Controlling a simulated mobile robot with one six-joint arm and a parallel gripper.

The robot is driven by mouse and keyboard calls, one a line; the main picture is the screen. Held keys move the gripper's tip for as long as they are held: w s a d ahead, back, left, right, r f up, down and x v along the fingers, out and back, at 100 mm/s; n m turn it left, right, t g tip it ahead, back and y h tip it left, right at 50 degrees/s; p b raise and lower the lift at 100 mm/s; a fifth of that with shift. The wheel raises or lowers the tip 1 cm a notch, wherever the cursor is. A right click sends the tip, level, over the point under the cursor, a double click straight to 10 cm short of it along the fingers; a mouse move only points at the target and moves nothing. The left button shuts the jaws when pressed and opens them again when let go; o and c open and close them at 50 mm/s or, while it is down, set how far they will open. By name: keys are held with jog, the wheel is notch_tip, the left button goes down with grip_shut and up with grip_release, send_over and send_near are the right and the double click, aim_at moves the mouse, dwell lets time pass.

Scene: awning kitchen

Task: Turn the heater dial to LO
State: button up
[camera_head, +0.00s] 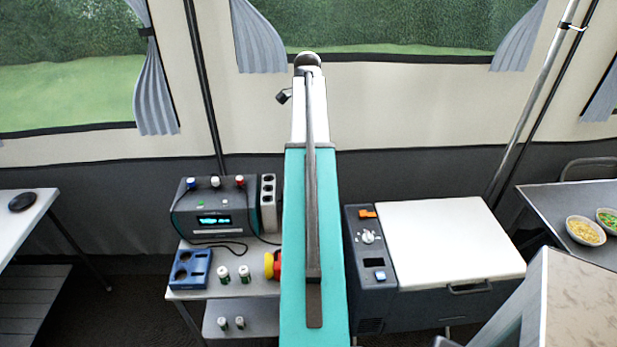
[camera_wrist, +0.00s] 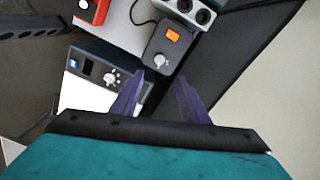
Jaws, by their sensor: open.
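My gripper (camera_wrist: 161,79) is open and empty in the wrist view, its two purple fingers apart. Beyond the fingertips is a small dark box (camera_wrist: 175,39) with an orange button and a white dial (camera_wrist: 161,61). The dial lies just past the gap between the tips, not touched. My arm hides this box and my gripper in the head view. A second white dial (camera_head: 369,237) is on the control panel of a white-lidded chest; it also shows in the wrist view (camera_wrist: 111,78), left of my fingers. No marking is readable, so I cannot tell which dial is the heater's or where either points.
The white-lidded chest (camera_head: 450,240) stands right of my arm. To the left, a table (camera_head: 262,287) carries a dark box with a display (camera_head: 214,211), a blue holder (camera_head: 190,270) and several small jars. Bowls (camera_head: 584,231) rest on the far-right table.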

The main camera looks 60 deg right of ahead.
jog(key=shift+f, duration=0.1)
jog(key=shift+f+p, duration=1.7)
jog(key=shift+f, duration=5.15)
grip_shut()
